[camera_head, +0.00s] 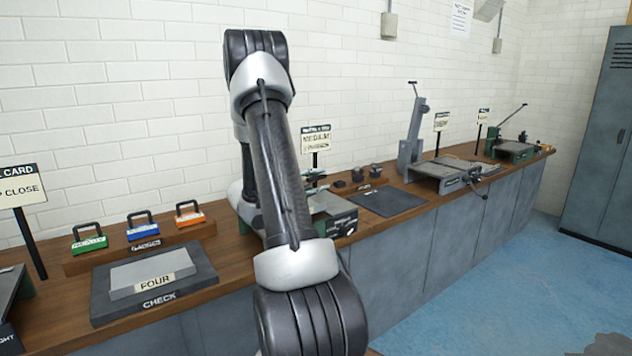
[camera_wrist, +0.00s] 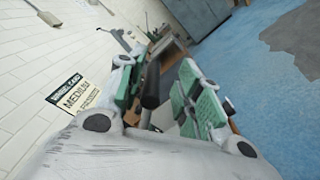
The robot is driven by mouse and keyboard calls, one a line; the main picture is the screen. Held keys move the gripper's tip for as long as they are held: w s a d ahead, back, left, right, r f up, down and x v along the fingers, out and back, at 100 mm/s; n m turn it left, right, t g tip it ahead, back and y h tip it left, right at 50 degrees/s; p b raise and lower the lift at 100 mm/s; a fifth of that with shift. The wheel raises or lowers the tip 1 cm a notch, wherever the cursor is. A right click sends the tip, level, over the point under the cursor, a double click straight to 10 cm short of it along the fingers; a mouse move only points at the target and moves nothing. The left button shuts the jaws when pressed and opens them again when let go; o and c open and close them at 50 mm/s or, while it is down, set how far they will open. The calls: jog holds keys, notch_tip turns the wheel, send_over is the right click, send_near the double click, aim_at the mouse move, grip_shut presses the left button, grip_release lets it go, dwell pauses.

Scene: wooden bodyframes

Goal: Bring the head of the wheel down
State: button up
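My gripper (camera_wrist: 155,100) shows in the wrist view with its two green-padded fingers spread apart. A dark rounded bar (camera_wrist: 152,88), perhaps a lever grip, shows between the fingers, with a gap to the right finger; I cannot tell whether it touches the left one. That card also shows in the wrist view (camera_wrist: 75,98). I cannot make out that machine's wheel or wheel head.
A grey machine (camera_head: 441,172) with a raised lever and a green machine (camera_head: 515,150) stand farther along the wooden bench. A dark mat (camera_head: 388,202) lies between. At left are the "FOUR" block (camera_head: 152,272) and several colored handled blocks (camera_head: 142,229). Blue floor (camera_head: 450,290) is open at right.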

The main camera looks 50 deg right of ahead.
jog(key=v, duration=1.2)
dwell(0.4)
